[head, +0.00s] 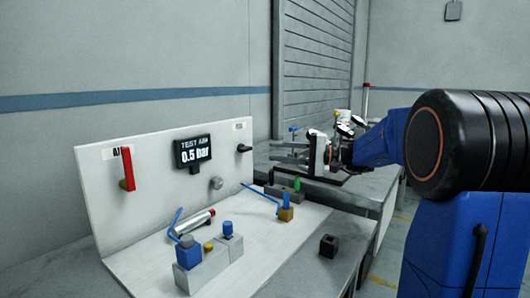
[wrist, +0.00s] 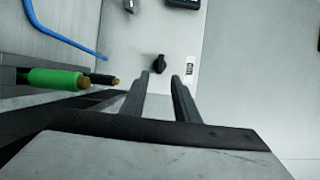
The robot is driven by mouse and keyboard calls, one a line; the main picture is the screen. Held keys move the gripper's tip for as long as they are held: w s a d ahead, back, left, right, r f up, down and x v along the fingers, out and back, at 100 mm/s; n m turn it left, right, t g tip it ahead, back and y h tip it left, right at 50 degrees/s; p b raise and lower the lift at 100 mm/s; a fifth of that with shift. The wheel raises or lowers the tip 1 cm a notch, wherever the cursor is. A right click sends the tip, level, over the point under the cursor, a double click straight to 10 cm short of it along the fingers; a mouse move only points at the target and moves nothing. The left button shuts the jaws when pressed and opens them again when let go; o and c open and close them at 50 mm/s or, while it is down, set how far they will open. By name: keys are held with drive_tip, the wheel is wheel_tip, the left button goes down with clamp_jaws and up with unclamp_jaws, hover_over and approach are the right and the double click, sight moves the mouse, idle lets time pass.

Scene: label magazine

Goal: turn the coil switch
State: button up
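A black knob (head: 243,148), which looks like the coil switch, sits at the right end of the upright white panel (head: 100,195), below a small label. In the wrist view the knob (wrist: 159,63) shows just beyond the fingertips, near the middle of the picture, with the small label (wrist: 189,68) to its right. My gripper (head: 274,151) points left toward the panel, to the right of the knob and apart from it. Its two fingers (wrist: 161,77) are spread with nothing between them.
Blue and grey fittings (head: 205,258) and a blue lever (head: 260,197) stand on the board. A green cylinder (wrist: 55,79) lies left of my fingers in the wrist view.

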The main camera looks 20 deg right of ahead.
drive_tip(key=v, duration=0.8)
drive_tip(key=shift+d, duration=0.15)
